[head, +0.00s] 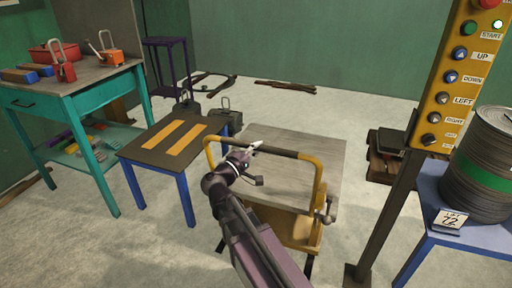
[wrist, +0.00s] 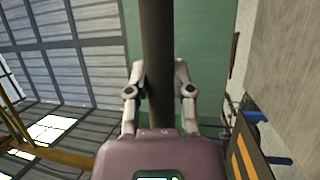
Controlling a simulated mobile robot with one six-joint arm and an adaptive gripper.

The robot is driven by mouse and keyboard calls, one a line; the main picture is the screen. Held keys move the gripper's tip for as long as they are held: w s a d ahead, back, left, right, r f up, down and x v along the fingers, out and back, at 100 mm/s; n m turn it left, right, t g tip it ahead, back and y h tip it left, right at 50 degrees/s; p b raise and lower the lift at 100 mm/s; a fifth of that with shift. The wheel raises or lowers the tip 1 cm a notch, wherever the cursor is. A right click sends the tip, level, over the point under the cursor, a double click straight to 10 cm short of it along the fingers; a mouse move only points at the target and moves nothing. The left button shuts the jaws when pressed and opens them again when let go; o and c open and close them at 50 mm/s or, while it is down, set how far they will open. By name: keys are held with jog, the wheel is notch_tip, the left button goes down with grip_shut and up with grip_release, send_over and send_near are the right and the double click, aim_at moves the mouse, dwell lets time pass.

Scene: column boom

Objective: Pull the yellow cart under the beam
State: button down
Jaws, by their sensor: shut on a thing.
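The yellow cart (head: 297,229) stands on the floor in the middle of the head view, with a bare grey top (head: 300,170) and a yellow push handle with a dark grip bar. My gripper (head: 255,147) is at the left part of that handle bar. In the wrist view the dark bar (wrist: 157,50) runs between the two fingers of my gripper (wrist: 159,80), which are shut on it. My arm hides part of the cart's near left side. I cannot make out the beam for certain in either view.
A low blue table (head: 188,183) with yellow stripes stands close left of the cart. A teal workbench (head: 90,87) with tools is farther left. A yellow button panel (head: 455,85) on a post and a blue stand (head: 432,238) with a drum (head: 483,170) are at right.

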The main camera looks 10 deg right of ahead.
jog(key=shift+s, duration=0.1)
jog(key=shift+c, duration=2.4)
grip_release()
